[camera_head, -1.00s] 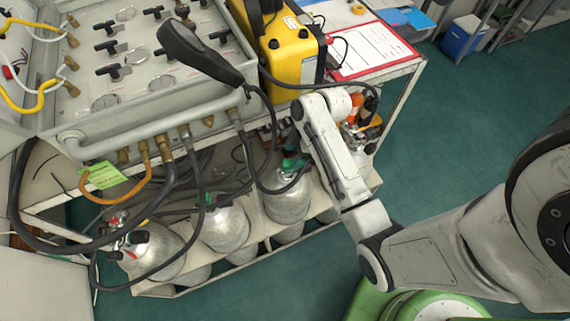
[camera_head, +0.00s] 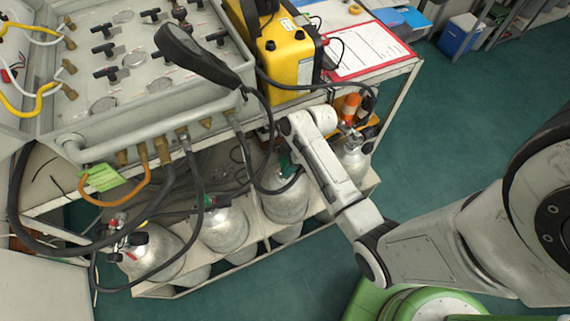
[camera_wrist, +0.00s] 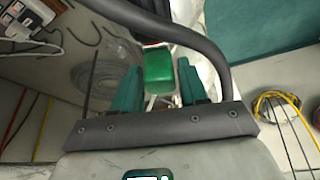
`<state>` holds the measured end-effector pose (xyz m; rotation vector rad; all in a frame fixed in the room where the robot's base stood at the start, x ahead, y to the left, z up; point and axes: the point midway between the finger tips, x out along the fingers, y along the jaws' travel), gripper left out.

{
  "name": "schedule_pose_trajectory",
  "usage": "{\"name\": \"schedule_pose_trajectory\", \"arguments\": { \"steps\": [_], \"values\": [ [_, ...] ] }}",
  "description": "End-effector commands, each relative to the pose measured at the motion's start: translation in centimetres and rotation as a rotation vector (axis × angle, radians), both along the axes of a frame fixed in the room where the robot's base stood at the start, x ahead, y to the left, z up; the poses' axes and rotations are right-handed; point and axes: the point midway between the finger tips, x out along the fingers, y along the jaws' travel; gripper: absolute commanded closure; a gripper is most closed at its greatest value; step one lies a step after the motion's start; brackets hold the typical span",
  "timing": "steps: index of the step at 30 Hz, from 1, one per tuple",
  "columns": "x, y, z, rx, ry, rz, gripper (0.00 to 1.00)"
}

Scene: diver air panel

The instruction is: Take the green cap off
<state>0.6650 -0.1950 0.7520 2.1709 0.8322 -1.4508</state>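The green cap (camera_wrist: 158,66) shows in the wrist view, on a metal fitting, straight ahead of my gripper (camera_wrist: 160,78). My gripper's two teal fingers stand apart, one on each side of the cap, with narrow gaps. I cannot tell how deep the cap sits between them. In the head view, my wrist reaches down under the panel shelf above a grey cylinder (camera_head: 287,203); a small green patch there could be the cap or a finger. Another cylinder (camera_head: 224,230) to the left has a green part (camera_head: 210,201) at its top.
A black hose (camera_wrist: 170,32) arches over the cap close to the fingers. The valve panel (camera_head: 150,110) and a yellow case (camera_head: 288,58) stand above. Another cylinder (camera_head: 352,158) with an orange-topped item (camera_head: 351,106) is to the right. Open green floor (camera_head: 440,120) lies right of the cart.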

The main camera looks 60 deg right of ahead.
Motion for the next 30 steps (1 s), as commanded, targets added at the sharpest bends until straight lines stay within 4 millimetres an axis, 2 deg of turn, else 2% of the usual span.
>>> {"name": "schedule_pose_trajectory", "arguments": {
  "steps": [1,10,20,23,28,30],
  "values": [
    [0.0,0.0,0.0,0.0,0.0,0.0,0.62],
    [0.0,0.0,0.0,0.0,0.0,0.0,0.9],
    [0.0,0.0,0.3,0.0,0.0,0.0,0.9],
    [0.0,0.0,1.0,0.0,-0.001,0.0,0.9],
    [0.0,0.0,3.3,-0.001,-0.002,0.0,0.9],
    [-0.9,-0.2,4.2,0.0,-0.001,-0.003,0.9]
  ]
}}
